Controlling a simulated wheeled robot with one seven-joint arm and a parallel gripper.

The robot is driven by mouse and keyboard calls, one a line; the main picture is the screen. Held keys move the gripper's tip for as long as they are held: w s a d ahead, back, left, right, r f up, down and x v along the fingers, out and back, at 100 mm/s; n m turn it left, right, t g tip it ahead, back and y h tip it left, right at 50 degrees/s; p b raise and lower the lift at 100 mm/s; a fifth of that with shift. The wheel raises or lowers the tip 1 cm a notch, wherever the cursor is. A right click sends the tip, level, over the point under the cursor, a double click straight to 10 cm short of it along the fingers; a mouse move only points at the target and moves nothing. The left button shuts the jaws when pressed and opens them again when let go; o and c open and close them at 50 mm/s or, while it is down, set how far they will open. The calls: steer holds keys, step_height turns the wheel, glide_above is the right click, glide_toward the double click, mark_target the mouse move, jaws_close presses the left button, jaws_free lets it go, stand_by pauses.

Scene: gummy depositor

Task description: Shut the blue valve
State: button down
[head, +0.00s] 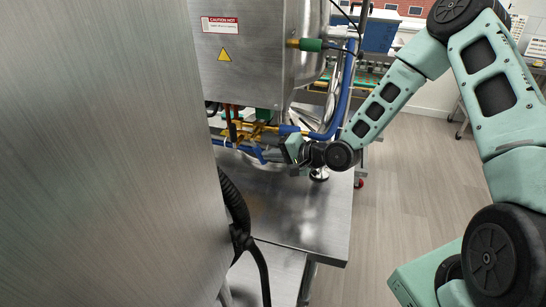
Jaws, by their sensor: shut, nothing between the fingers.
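A blue valve handle (258,154) shows at the lower pipework under the steel depositor, just left of my gripper. My gripper (268,155) reaches in from the right, low over the steel table, with its fingers shut and nothing held. The fingertips are beside the blue handle, but they are small and partly hidden, so I cannot tell whether they touch it. Brass pipe fittings (258,130) sit just above and behind. How far the handle is turned cannot be made out.
A large steel panel (105,160) fills the left side. The steel depositor (255,60) has a caution label. A blue hose (345,95) curves down close to my arm. A black cable (237,215) hangs at the table's left. The steel table (300,220) is clear in front; floor lies open right.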

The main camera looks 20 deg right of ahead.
steer(key=t+y+b, duration=0.1)
steer(key=b, duration=0.2)
steer(key=a+f+t+y+b, duration=0.1)
steer(key=b, duration=0.2)
steer(key=w+f+t+y+b, duration=0.1)
steer(key=b, duration=0.2)
steer(key=shift+w+a+f+m, duration=0.1)
steer(key=shift+a+f+m, duration=0.15)
steer(key=shift+m, duration=0.15)
steer(key=shift+r, duration=0.1)
